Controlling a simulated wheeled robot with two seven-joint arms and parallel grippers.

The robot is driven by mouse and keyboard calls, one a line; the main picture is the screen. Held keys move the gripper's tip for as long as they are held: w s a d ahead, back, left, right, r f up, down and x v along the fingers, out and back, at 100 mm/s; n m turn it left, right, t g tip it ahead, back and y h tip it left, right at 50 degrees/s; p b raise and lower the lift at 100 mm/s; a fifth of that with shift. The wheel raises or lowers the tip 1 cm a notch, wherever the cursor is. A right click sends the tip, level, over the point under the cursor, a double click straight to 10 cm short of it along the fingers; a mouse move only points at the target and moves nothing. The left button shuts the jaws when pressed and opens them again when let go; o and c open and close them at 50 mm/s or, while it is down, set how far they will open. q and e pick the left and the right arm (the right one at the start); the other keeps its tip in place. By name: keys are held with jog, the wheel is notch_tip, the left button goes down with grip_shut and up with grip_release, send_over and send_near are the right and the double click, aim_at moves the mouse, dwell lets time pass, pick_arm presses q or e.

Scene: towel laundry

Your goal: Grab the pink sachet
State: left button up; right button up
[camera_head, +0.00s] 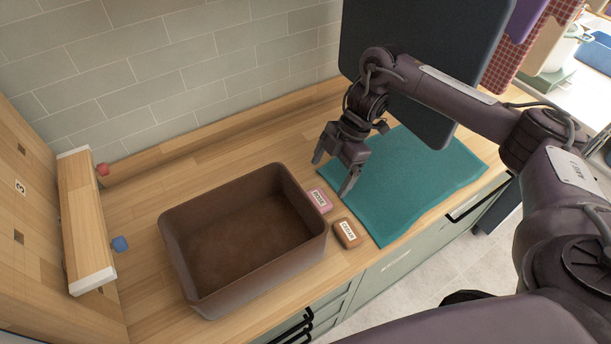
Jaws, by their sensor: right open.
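The pink sachet (319,200), with a white label, lies on the wooden counter close to the right wall of the brown bin. My right gripper (333,177) is open and empty. It points down above the counter, just above and right of the pink sachet in the picture, apart from it. A brown sachet (346,233) with a white label lies just below the pink one. My left gripper is not in view.
The open, empty brown bin (184,262) stands left of the sachets. A teal towel (420,180) lies flat to the right. A wooden rack with red (103,169) and blue (120,243) knobs is at the left. A dark panel (428,40) stands behind my right arm.

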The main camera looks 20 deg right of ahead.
aim_at(319, 198)
jog(key=shift+p+x, duration=0.35)
jog(key=shift+x, duration=0.55)
jog(key=shift+s+a+f, duration=0.2)
jog(key=shift+a+f, duration=0.05)
jog(key=p+x, duration=0.3)
jog(key=x, duration=0.1)
jog(key=shift+f, duration=0.65)
jog(key=c, duration=0.6)
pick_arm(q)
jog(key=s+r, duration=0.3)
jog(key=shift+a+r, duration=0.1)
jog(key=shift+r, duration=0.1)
pick_arm(e)
jog(key=c, duration=0.4)
